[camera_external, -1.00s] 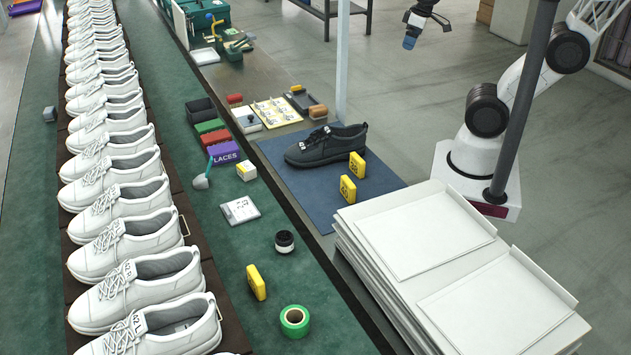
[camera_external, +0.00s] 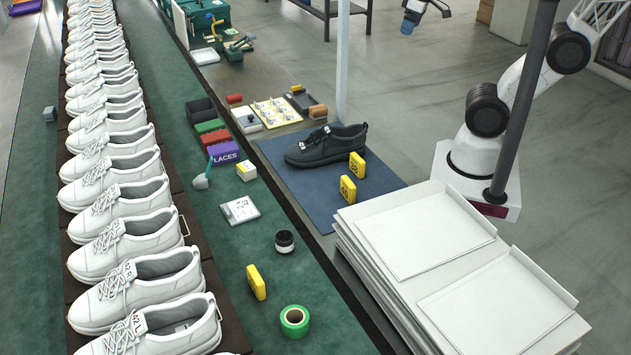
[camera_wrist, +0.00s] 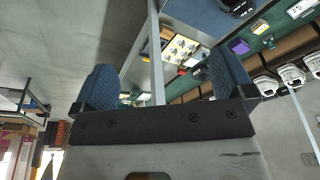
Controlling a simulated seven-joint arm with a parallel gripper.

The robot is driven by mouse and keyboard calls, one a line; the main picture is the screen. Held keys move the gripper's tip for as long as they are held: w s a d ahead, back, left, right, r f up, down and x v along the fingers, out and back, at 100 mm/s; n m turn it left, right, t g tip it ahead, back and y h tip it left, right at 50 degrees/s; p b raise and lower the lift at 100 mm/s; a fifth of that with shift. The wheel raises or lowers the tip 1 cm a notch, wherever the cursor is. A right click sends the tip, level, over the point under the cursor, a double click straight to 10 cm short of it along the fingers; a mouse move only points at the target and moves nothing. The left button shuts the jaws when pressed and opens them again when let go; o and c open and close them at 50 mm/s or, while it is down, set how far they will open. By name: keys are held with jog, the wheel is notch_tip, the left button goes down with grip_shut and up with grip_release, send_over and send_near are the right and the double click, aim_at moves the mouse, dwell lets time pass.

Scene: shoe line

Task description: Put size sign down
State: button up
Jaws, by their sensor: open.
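My gripper (camera_external: 425,18) is at the top edge of the outside view, high above the floor and far from the tables. In the wrist view its two blue padded fingers stand wide apart with nothing between them (camera_wrist: 165,85). Two yellow number signs stand upright on the blue mat beside the black shoe: a nearer one (camera_external: 348,189) and a farther one (camera_external: 357,166). Another yellow sign (camera_external: 256,282) stands on the green belt. A white card with black figures (camera_external: 240,210) lies on the green surface. I cannot tell which is the size sign.
A black shoe (camera_external: 327,145) sits on the blue mat (camera_external: 310,205). White shoes line the left side. Green tape (camera_external: 295,321), a small black jar (camera_external: 284,241) and white stacked trays (camera_external: 425,235) are nearby. A dark pole (camera_external: 520,110) stands before my base.

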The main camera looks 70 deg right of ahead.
jog(key=a+m, duration=0.1)
jog(key=m+y, duration=0.3)
jog(key=m, duration=2.2)
send_over(359, 157)
jog(key=s+d, duration=0.1)
jog(key=f, duration=3.2)
jog(key=shift+s+d+f, duration=0.1)
jog(key=shift+d, duration=0.1)
jog(key=shift+f, duration=0.15)
jog(key=shift+x, duration=1.15)
jog(key=shift+x, duration=2.65)
